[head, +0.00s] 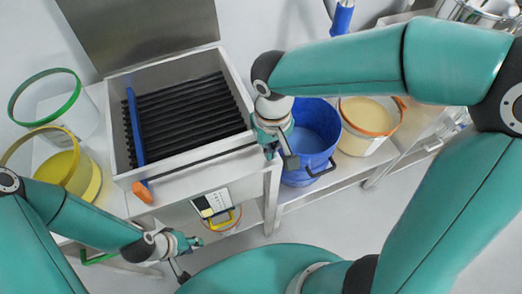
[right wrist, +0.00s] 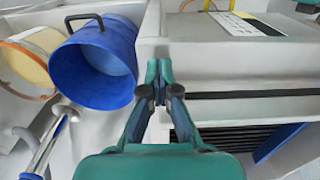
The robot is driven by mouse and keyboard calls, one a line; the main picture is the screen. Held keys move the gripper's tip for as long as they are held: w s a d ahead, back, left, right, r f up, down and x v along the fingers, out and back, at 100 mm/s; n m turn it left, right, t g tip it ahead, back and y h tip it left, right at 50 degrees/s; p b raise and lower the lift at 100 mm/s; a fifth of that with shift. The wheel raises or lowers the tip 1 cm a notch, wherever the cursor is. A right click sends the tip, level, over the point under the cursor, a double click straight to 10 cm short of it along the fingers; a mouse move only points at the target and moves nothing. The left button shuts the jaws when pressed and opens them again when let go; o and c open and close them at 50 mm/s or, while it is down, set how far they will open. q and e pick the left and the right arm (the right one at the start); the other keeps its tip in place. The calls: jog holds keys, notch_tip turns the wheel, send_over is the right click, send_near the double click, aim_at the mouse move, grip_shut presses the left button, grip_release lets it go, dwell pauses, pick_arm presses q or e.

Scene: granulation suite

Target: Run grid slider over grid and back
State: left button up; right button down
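The grid (head: 195,115) is a set of black ribs inside a pale grey open box (head: 120,160). The grid slider is a blue bar (head: 135,130) standing at the left side of the grid, with an orange handle (head: 143,192) sticking out over the box's front edge. The blue bar also shows at the lower right of the right wrist view (right wrist: 282,142). My right gripper (head: 278,148) is at the box's front right corner, away from the slider; its fingertips look together and empty in the right wrist view (right wrist: 157,72). My left gripper (head: 190,243) is low in front of the table; its fingers are too small to read.
A blue bucket (head: 315,130) with a black handle stands right of the box, close to my right gripper. A bucket with pale contents (head: 368,115) is beyond it. Yellow (head: 70,175) and green-rimmed (head: 60,95) containers stand at left. A control panel (head: 212,203) is on the front.

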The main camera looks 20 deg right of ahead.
jog(key=d, duration=1)
jog(key=shift+w+d, duration=0.15)
jog(key=shift+d, duration=0.1)
dwell(0.3)
jog(key=shift+d, duration=0.1)
jog(key=d+p, duration=0.2)
jog(key=d, duration=1.1)
jog(key=shift+w+d, duration=0.25)
jog(key=shift+d, duration=0.15)
dwell(0.3)
jog(key=c, duration=1.4)
grip_release()
jog(key=shift+r, duration=0.1)
